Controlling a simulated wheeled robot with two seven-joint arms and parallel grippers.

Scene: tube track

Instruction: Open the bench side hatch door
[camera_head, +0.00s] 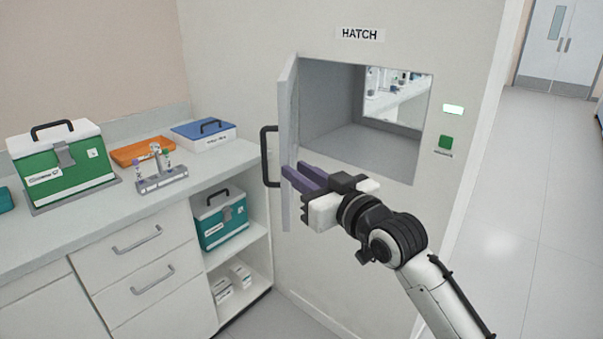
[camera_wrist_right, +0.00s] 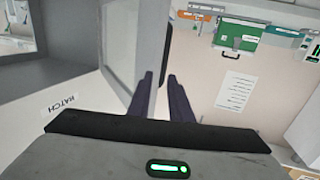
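The hatch door (camera_head: 288,110) stands swung out from the wall opening and shows nearly edge-on in the head view; its panel (camera_wrist_right: 118,40) also shows in the right wrist view. Its black bar handle (camera_head: 264,157) is on the door's left side, and it shows just beyond the fingertips in the right wrist view (camera_wrist_right: 165,48). My right gripper (camera_head: 292,167) has purple fingers that overlap the lower part of the door in the head view. My left gripper is not in view.
The hatch opening (camera_head: 335,145) is an empty grey recess with a window at its back. A bench (camera_head: 100,220) at the left holds a green box (camera_head: 62,172), a tube rack (camera_head: 160,180) and a blue-lidded case (camera_head: 203,137). Clear floor lies at the right.

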